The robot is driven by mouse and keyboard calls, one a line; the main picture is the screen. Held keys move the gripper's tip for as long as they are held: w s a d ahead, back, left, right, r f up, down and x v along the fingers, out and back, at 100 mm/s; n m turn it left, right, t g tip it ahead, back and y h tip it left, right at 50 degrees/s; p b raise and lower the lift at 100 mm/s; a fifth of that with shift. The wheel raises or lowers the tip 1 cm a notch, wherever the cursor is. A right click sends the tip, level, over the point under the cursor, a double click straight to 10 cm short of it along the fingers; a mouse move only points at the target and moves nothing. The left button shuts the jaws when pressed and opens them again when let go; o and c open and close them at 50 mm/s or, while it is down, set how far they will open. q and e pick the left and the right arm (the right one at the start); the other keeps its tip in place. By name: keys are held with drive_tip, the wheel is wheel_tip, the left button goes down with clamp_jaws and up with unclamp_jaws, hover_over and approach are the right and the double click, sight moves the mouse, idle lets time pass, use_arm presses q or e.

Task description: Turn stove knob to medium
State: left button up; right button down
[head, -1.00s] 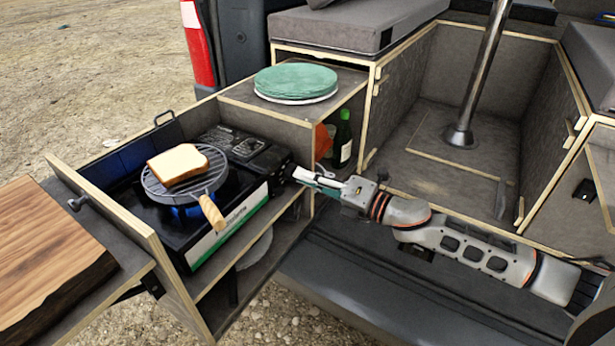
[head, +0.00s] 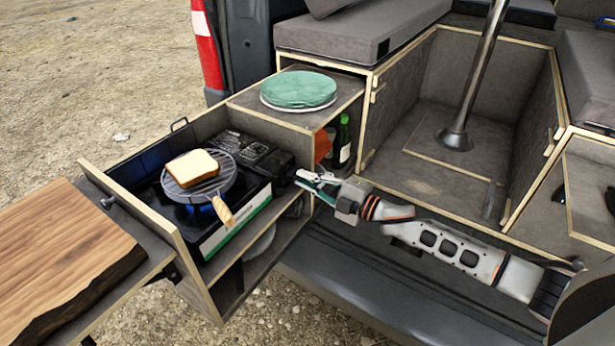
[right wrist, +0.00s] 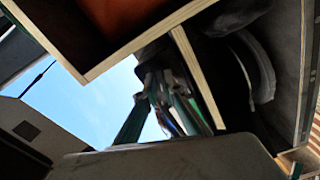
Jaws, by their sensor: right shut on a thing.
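The black camping stove (head: 232,232), with a white and green front edge, sits in the pulled-out kitchen drawer. Its knob is at the right end, where my right gripper (head: 299,179) is; the fingers hide the knob, so its setting cannot be read. My right gripper is shut on the stove knob, its wrist rolled. In the right wrist view, the fingers (right wrist: 165,105) point into a dark, blurred area, and the knob cannot be made out. A blue glow shows under the round grill (head: 200,185) on the burner. My left gripper is not in view.
Bread (head: 192,165) lies on the grill, whose wooden handle (head: 222,210) points forward. A wooden board (head: 60,265) is at the left. The van floor at the right has a metal post (head: 478,70).

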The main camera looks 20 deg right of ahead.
drive_tip(key=shift+m, duration=0.5)
drive_tip(key=c, duration=2.1)
unclamp_jaws()
drive_tip(key=shift+c, duration=0.2)
drive_tip(key=v, duration=1.2)
drive_tip(key=shift+d, duration=0.1)
